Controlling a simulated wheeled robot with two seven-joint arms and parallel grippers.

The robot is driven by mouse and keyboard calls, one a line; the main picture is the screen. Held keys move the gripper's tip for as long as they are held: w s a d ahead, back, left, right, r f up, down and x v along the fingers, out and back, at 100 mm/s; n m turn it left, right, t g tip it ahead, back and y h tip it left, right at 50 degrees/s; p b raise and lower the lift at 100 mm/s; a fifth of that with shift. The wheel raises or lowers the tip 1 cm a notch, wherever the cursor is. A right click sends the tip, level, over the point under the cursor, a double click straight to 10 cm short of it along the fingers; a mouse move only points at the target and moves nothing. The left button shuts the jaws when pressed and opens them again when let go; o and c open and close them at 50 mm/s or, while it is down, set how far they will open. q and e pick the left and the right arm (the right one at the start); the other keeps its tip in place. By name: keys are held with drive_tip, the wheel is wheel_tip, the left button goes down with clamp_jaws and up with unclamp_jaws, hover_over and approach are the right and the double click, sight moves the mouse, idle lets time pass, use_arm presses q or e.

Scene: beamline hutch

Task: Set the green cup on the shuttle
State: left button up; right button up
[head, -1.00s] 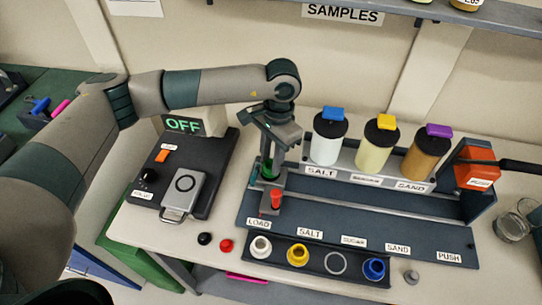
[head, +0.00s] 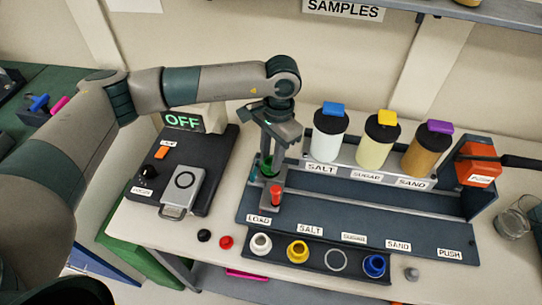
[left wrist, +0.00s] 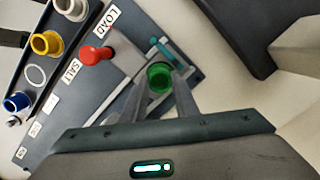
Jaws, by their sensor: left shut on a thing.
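My left gripper (head: 268,172) is shut on the green cup (head: 266,164), pointing down over the LOAD end of the dark track. The cup also shows in the left wrist view (left wrist: 159,78) as a green ring between the two fingers (left wrist: 160,82). The shuttle (head: 272,205), a grey piece with a red knob, sits at the LOAD label. In the left wrist view the red knob (left wrist: 97,55) is left of the cup. The gripper hides part of the shuttle, and I cannot tell whether the cup touches it. My right gripper is not in view.
Salt (head: 330,135), sugar (head: 379,141) and sand (head: 424,147) dispensers stand behind the track. In front, a dark rack (head: 317,258) holds white, yellow and blue cups and an empty-looking ring. A balance-like device (head: 183,165) and OFF display (head: 182,121) are at left; an orange pusher (head: 478,165) is at right.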

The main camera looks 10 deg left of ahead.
use_arm(q)
drive_tip(key=shift+f+b, duration=0.4)
drive_tip(key=shift+b, duration=0.05)
idle(0.3)
drive_tip(key=shift+r, duration=0.1)
drive_tip(key=o, duration=1.2)
drive_tip(key=shift+c, duration=0.2)
